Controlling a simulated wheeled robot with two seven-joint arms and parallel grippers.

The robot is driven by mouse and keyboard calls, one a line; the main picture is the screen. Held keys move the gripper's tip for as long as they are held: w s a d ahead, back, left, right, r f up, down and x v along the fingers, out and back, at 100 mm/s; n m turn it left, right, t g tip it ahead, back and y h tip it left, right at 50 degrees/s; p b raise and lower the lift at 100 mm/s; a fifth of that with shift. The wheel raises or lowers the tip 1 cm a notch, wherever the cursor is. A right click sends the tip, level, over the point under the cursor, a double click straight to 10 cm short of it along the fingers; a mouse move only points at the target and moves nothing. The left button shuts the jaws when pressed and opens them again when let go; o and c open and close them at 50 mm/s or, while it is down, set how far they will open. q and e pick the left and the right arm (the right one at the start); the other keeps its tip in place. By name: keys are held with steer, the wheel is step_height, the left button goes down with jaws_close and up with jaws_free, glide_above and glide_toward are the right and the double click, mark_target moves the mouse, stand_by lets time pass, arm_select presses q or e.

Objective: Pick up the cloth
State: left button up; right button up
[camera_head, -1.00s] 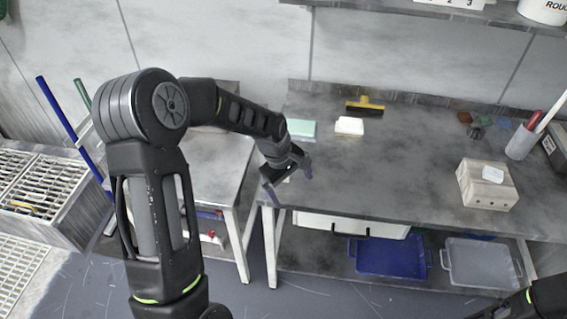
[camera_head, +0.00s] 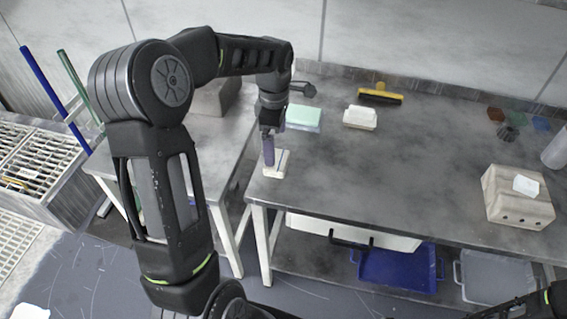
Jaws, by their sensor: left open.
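My left gripper (camera_head: 268,150) points down over the left front corner of the grey bench. It is open, seen mostly edge-on. A small off-white flat piece (camera_head: 278,167), which may be the folded cloth, lies just below and beside its fingers. The gripper partly hides it, and I cannot tell if they touch. Behind the gripper is a pale green-topped block (camera_head: 303,117), and right of it a white piece (camera_head: 360,117). Part of my right arm shows at the bottom right; its gripper is not in view.
A yellow-handled brush (camera_head: 380,95) lies at the back of the bench (camera_head: 420,170). A beige box (camera_head: 517,198) with a white piece on top stands at the right. A blue tray (camera_head: 397,270) is on the lower shelf. The middle of the bench is clear.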

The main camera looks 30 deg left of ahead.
mark_target(277, 159)
arm_select(q)
steer(key=shift+w+f, duration=0.2)
steer(key=shift+f, duration=0.05)
steer(key=shift+s+r, duration=0.1)
steer(key=shift+s, duration=0.05)
steer(key=shift+f, duration=1.35)
steer(key=shift+f, duration=0.1)
step_height(277, 159, down, 5)
steer(key=shift+f+p, duration=0.1)
steer(key=shift+p, duration=0.55)
steer(key=shift+c, duration=0.4)
steer(key=c, duration=1.3)
steer(key=shift+r, duration=0.2)
